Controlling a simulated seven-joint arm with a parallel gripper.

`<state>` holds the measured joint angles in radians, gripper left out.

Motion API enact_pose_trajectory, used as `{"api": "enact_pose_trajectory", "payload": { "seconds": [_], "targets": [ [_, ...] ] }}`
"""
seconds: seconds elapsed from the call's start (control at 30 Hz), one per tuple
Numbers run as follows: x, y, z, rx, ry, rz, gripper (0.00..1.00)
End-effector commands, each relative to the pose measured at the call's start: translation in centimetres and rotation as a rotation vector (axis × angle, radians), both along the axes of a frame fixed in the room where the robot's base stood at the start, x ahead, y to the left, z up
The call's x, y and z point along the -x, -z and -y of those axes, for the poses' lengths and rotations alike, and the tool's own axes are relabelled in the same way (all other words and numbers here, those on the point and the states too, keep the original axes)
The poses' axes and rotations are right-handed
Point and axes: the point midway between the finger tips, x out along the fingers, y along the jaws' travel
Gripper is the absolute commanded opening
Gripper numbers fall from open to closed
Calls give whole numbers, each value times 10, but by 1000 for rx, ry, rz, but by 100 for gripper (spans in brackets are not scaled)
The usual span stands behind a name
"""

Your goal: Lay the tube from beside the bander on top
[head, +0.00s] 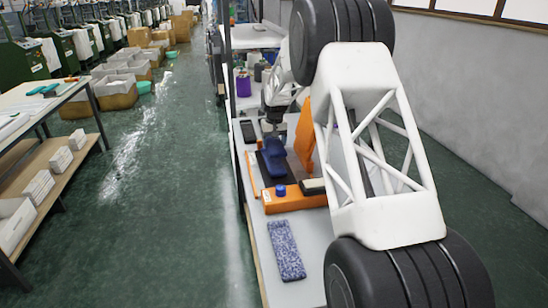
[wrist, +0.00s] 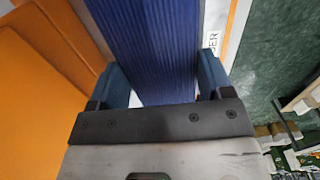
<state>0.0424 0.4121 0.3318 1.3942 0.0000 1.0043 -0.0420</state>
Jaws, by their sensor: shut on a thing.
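My gripper (wrist: 163,76) is shut on a navy-blue ribbed tube (wrist: 152,40), with one finger at each side of it. In the head view the navy tube (head: 274,158) shows over the worktop, left of an upright orange panel; I cannot tell how far it is above what lies under it. The orange bander (head: 295,198) stands just in front of it, with a small blue cap on top. Its white label, partly hidden, shows beside the tube in the wrist view (wrist: 235,28). The gripper's fingers are hard to make out in the head view.
A speckled blue-white knit piece (head: 286,250) lies flat on the pale worktop (head: 255,240) in front of the bander. A purple tub (head: 243,84) stands farther back. The orange panel (head: 305,138) rises close to the tube's right. My arm covers the worktop's right side.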

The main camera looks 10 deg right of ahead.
Motion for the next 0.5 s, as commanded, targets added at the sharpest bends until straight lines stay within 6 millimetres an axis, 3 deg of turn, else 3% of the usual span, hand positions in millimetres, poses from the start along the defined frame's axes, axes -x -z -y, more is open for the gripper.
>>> {"api": "enact_pose_trajectory", "payload": {
  "seconds": [0.2, 0.5],
  "targets": [
    [0, 17, 0, 0, 0, 0, 51],
    [0, 17, 0, 0, 0, 1, 51]
  ]
}}
